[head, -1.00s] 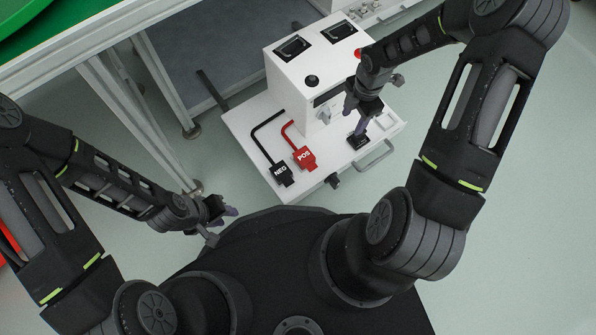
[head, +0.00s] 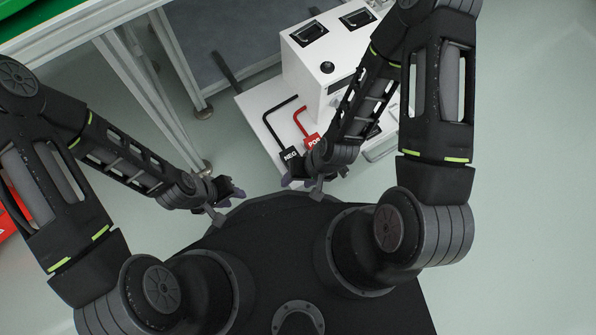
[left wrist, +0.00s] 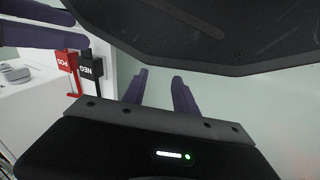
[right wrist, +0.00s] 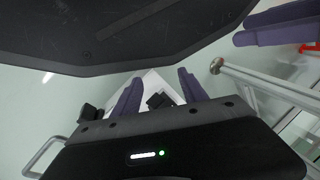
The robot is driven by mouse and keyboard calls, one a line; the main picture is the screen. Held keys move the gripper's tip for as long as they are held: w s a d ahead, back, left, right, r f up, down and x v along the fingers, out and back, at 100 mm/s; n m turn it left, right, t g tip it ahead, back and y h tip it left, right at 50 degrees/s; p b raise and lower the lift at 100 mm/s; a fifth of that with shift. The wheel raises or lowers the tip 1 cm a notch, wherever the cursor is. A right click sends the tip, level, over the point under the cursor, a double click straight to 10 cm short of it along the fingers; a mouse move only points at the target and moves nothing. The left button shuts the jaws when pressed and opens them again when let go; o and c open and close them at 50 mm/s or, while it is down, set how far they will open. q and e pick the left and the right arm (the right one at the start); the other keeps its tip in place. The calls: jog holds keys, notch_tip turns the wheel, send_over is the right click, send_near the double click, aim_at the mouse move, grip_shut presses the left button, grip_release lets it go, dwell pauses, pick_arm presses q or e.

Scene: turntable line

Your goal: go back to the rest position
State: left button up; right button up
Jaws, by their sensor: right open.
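My left gripper (head: 236,193) hangs low above the front of my dark base, at the left. Its fingers stand apart with nothing between them in the left wrist view (left wrist: 160,88). My right gripper (head: 290,178) is a short way to its right, just in front of the white station, also with its fingers apart and empty in the right wrist view (right wrist: 160,90). The two grippers point toward each other and do not touch. The right forearm hides part of the station.
The white station (head: 310,75) has a black NEG connector (head: 290,155) and a red POS connector (head: 312,141) on its shelf, close to my right gripper. A metal-framed table (head: 110,25) with a green top stands upper left. Floor at the right is clear.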

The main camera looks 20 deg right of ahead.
pick_arm(q)
notch_tip(320, 180, up, 31)
jog(key=s+d+p, duration=0.1)
jog(key=s+p, duration=0.1)
jog(key=p, duration=2.9)
jog(key=shift+s+d+g, duration=0.15)
jog(key=shift+d+g, duration=0.15)
jog(key=shift+d, duration=0.1)
pick_arm(e)
notch_tip(320, 180, up, 31)
jog(key=s+a, duration=0.1)
jog(key=s, duration=0.1)
jog(key=shift+a+g, duration=0.3)
jog(key=shift+a, duration=0.1)
pick_arm(q)
jog(key=shift+r, duration=0.1)
pick_arm(e)
jog(key=shift+s+r, duration=0.1)
